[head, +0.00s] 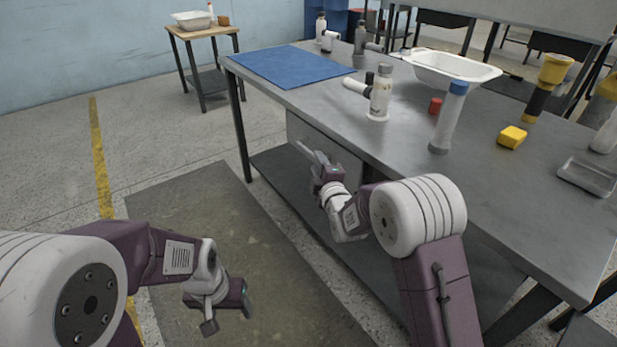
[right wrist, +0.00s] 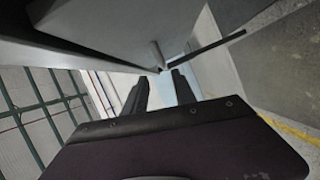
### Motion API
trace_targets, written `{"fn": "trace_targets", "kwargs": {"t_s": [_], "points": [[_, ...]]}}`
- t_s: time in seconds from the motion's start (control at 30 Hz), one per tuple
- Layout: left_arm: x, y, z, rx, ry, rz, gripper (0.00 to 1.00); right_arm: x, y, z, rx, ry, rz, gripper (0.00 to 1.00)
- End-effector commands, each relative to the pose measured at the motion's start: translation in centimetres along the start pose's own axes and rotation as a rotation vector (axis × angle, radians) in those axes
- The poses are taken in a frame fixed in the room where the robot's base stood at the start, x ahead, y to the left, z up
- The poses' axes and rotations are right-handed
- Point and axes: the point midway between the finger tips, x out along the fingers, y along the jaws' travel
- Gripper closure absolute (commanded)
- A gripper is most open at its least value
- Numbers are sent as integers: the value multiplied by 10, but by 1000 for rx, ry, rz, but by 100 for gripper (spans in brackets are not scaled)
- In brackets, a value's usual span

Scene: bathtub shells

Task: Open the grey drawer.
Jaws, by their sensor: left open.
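The grey drawer (head: 340,153) sits under the front edge of the steel table, and its front looks flush below the tabletop. In the right wrist view its pale bar handle (right wrist: 157,55) stands out from a grey face, just beyond my fingertips. My right gripper (head: 308,154) is in front of the drawer and partly covers it in the head view. In the right wrist view its two dark fingers (right wrist: 160,76) are apart with nothing between them. My left gripper (head: 228,317) is open and empty, low over the floor mat, away from the drawer.
The steel table (head: 400,140) carries a blue mat (head: 292,66), a white tub (head: 450,70), several bottles and a yellow block (head: 511,137). A lower shelf (head: 290,180) runs under the drawer. The floor mat (head: 230,220) in front is clear.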

Motion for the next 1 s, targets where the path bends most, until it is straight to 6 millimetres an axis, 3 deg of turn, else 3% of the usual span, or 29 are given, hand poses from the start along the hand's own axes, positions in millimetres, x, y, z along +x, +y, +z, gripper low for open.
{"fn": "trace_targets", "kwargs": {"t_s": [0.03, 0.27, 0.7, 1.0], "points": [[10, 0, 1, 0, 1, 0, 35, 1, -12, -1, 0, 4, -2, 68], [8, 0, 1, 0, 1, 0, 35, 5, -9, -3, 1, 7, -1, 68], [32, -1, 3, 0, 1, 0, 35, 81, -11, -3, 2, 7, -2, 68], [34, -1, 3, 0, 1, 0, 35, 91, -9, -3, 1, 6, -4, 68]]}}
